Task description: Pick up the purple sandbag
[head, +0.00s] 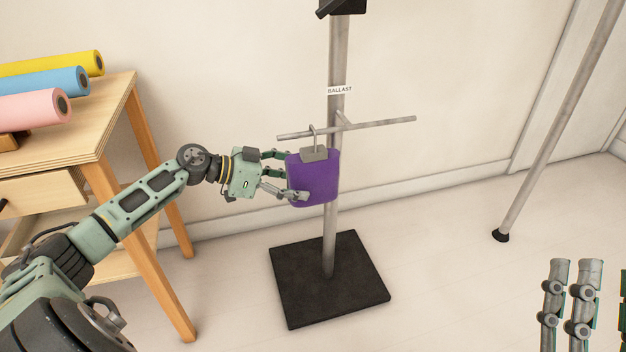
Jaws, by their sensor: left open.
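The purple sandbag (318,180) hangs by a grey hook and clip from a horizontal bar (385,123) on an upright metal stand. My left gripper (294,174) is open at the bag's left side. One finger shows near the bag's upper left edge and another lies in front of its lower left part. Whether the fingers touch the bag cannot be told. My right gripper (570,300) shows only in part at the lower right corner, with its fingers pointing up and well away from the bag.
The stand's pole (338,60) carries a BALLAST label (340,90) and rises from a black square base (329,290). A wooden table (115,105) with pink, blue and yellow rolls stands at left. A slanted pole (556,120) stands at right. Floor between is clear.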

